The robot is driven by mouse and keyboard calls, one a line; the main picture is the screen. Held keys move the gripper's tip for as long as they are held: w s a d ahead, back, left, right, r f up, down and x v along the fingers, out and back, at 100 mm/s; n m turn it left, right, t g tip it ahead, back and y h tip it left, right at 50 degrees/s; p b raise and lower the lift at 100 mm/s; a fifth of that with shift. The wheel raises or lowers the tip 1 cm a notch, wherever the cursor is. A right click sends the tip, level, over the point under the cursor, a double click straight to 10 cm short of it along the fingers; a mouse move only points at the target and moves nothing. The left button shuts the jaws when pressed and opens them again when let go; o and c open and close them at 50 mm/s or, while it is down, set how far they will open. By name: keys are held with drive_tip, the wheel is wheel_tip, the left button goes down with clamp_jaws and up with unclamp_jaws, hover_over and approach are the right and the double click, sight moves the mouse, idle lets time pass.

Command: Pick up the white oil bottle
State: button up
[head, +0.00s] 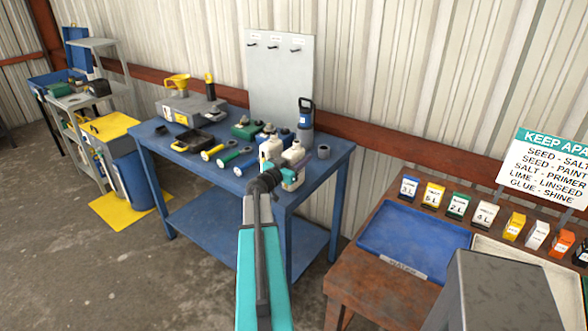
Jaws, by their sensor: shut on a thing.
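Two white bottles stand close together at the front right of the blue table (150,148). The nearer white bottle (296,155) is at my gripper (288,174), and its lower part is partly hidden by the gripper. My gripper is shut on this nearer bottle, which appears upright. The other white bottle (268,148) is just behind and to the left. I cannot read the labels, and I cannot tell whether the held bottle still touches the table.
A dark bottle with a handle (306,116) and a small grey ring (323,151) stand near. Flashlight-like tools (212,153) lie to the left. A rusty table (375,285) at right holds a blue tray (410,240) and several label blocks. The blue table's lower shelf (220,225) looks empty.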

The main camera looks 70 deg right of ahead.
drive_tip(key=shift+r, duration=0.2)
clamp_jaws()
wheel_tip(320, 180, up, 18)
drive_tip(key=b, duration=0.1)
idle(0.6)
drive_tip(key=shift+f, duration=0.1)
idle(0.5)
